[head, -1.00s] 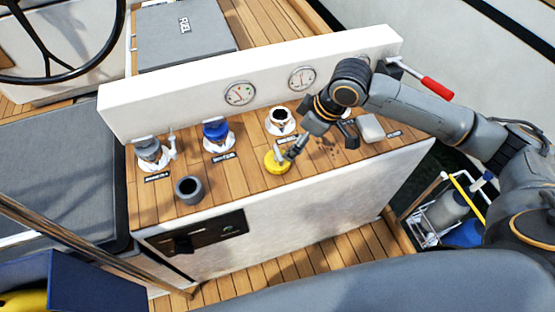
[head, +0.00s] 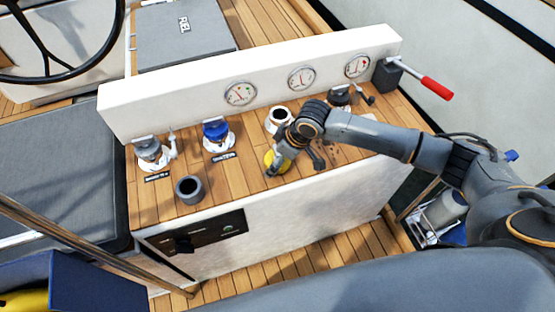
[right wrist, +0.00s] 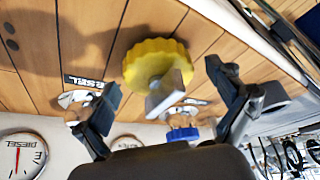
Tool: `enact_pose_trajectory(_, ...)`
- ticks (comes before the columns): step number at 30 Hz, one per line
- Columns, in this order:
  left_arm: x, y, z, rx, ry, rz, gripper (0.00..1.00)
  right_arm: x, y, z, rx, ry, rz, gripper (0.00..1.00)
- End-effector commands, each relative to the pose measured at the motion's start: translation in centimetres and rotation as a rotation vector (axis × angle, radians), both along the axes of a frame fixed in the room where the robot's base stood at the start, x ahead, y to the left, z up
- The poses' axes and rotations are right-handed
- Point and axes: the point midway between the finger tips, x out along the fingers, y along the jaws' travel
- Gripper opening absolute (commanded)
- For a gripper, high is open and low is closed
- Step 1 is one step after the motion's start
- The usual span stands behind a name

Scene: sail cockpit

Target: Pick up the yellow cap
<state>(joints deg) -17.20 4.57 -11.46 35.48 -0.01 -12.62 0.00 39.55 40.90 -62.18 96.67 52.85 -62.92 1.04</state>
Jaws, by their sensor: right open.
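The yellow cap (head: 269,158) lies on the wooden top of the console, partly hidden by my right gripper (head: 281,164) in the head view. In the right wrist view it is a ridged yellow disc (right wrist: 150,62) with a grey grip tab standing out toward the camera. My right gripper (right wrist: 162,82) is open, with one finger on each side of the tab. Both fingers look apart from the cap. My left gripper is not in view.
A white open filler (head: 279,118) stands behind the cap. A blue-capped filler (head: 216,134), a grey-capped filler (head: 150,152) and a grey cup (head: 189,190) are to the left. A white panel with gauges (head: 240,93) runs along the back. A red-handled lever (head: 437,87) is at right.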

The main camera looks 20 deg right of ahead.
Motion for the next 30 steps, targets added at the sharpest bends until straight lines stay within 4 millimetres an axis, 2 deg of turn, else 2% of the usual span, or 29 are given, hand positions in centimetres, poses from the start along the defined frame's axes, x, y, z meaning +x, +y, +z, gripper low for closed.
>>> enact_pose_trajectory(5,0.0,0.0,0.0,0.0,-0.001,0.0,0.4,0.0,0.0,0.0,0.0,0.0,0.0,0.94)
enact_pose_trajectory(12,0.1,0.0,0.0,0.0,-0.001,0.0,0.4,0.0,0.0,0.0,0.0,0.0,0.0,0.47)
enact_pose_trajectory(15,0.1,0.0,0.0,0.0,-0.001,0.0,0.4,0.0,0.0,0.0,0.0,0.0,0.0,0.3)
enact_pose_trajectory(25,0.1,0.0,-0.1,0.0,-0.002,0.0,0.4,0.1,0.0,0.4,0.001,-0.002,0.0,0.3)
enact_pose_trajectory(30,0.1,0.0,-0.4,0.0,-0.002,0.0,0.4,0.1,0.0,2.0,0.002,-0.004,-0.001,0.3)
